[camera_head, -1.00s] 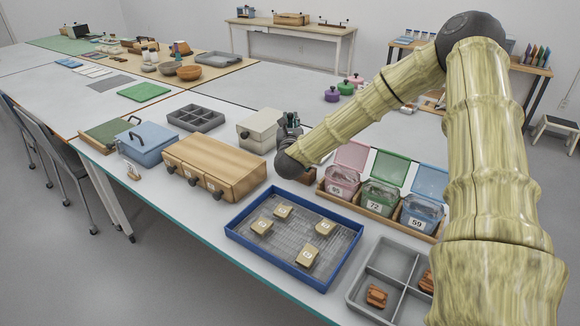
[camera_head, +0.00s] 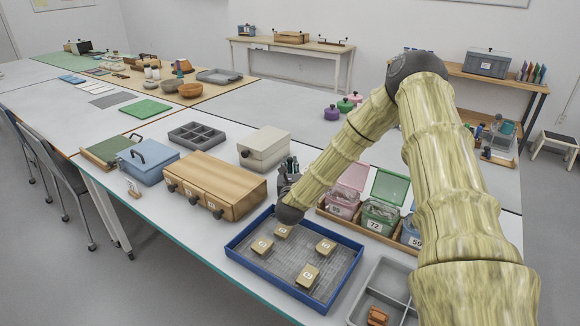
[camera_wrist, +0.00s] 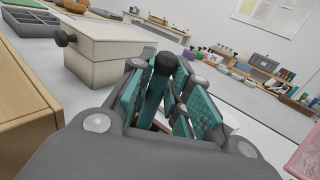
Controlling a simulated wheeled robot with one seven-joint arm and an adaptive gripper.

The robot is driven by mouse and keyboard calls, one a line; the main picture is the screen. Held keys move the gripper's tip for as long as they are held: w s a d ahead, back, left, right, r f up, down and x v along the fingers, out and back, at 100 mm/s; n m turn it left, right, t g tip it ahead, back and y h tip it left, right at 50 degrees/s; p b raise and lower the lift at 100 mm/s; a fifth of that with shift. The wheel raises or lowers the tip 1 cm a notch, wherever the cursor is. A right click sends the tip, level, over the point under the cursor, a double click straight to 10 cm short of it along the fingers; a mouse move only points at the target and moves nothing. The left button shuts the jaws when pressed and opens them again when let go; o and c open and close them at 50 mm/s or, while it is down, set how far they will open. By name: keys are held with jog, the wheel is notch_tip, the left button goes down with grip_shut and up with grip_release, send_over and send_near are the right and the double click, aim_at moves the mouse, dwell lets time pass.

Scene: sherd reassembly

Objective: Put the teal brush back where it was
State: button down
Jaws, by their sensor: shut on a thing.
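My gripper (camera_head: 288,172) hangs between the white box and the row of lidded tubs, just beyond the blue tray's far edge. In the wrist view my gripper (camera_wrist: 168,88) is shut on the teal brush (camera_wrist: 152,98), a slim teal handle with a round black knob at its top. The brush stands roughly upright, slightly tilted, between the teal-padded fingers. Its lower end is hidden by the gripper. In the head view the brush cannot be told apart from the gripper.
The blue tray (camera_head: 233,246) holds several numbered tan pieces. The wooden drawer box (camera_head: 215,178) and white box (camera_head: 263,146) stand left of the gripper. Open-lidded tubs (camera_head: 380,215) stand to the right. A grey divided tray (camera_head: 359,300) is at front. Bare table lies farther back.

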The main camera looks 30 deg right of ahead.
jog(key=shift+f, duration=0.1)
jog(key=c, duration=1.3)
grip_release()
jog(key=shift+c, duration=0.2)
jog(key=shift+r, duration=0.25)
jog(key=b+v, duration=0.2)
jog(key=v, duration=1)
jog(key=shift+f, duration=0.15)
